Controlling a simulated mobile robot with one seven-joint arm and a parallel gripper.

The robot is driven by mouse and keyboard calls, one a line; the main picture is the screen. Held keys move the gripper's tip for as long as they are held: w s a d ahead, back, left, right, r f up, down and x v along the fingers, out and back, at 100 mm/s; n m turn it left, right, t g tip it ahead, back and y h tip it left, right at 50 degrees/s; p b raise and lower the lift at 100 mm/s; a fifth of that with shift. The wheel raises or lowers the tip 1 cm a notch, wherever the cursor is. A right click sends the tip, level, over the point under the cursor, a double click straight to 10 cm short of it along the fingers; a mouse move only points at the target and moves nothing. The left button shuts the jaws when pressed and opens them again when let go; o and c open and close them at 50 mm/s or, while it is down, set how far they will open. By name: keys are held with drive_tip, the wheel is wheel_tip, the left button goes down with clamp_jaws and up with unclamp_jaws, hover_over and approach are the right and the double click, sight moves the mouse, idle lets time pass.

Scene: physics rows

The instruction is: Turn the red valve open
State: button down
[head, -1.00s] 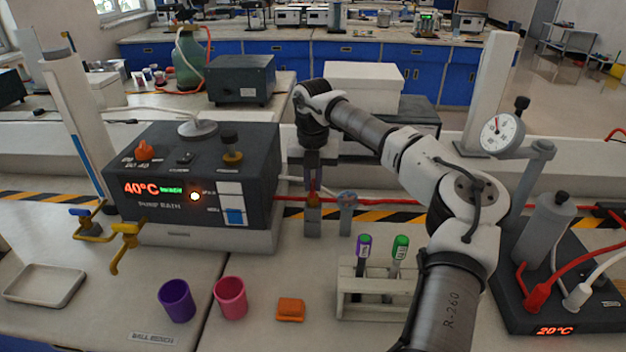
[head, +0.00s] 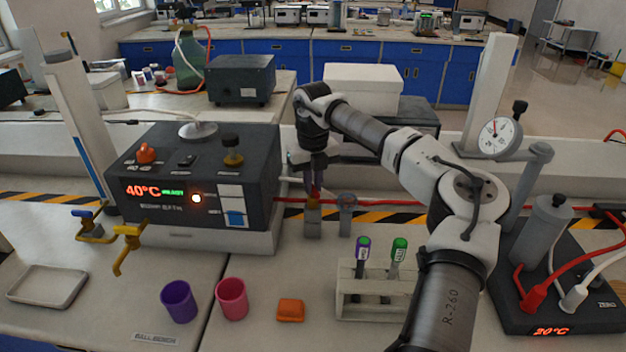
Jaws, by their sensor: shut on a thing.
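The red valve (head: 314,197) is a small red handle on a brass-coloured body, on a grey post in the red tubing line, right of the dark heating bath. My gripper (head: 316,186) points down from above and is shut on the red handle. The fingers hide much of the handle, so its exact angle is hard to tell.
A second fitting on a grey post (head: 346,212) stands just right of the valve. The dark bath (head: 190,185) is close on the left. A test tube rack (head: 375,292), purple cup (head: 178,301), pink cup (head: 231,298) and orange block (head: 290,310) stand in front.

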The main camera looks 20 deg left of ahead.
drive_tip(key=n+p, duration=0.1)
drive_tip(key=n, duration=0.5)
drive_tip(key=shift+r+n, duration=0.15)
drive_tip(key=shift+n, duration=0.15)
drive_tip(key=n+p, duration=0.1)
drive_tip(key=n, duration=0.5)
idle(0.4)
drive_tip(key=c, duration=1.5)
unclamp_jaws()
drive_tip(key=shift+o, duration=0.2)
wheel_tip(320, 180, up, 14)
drive_tip(key=b, duration=0.2)
drive_tip(key=shift+f, duration=0.2)
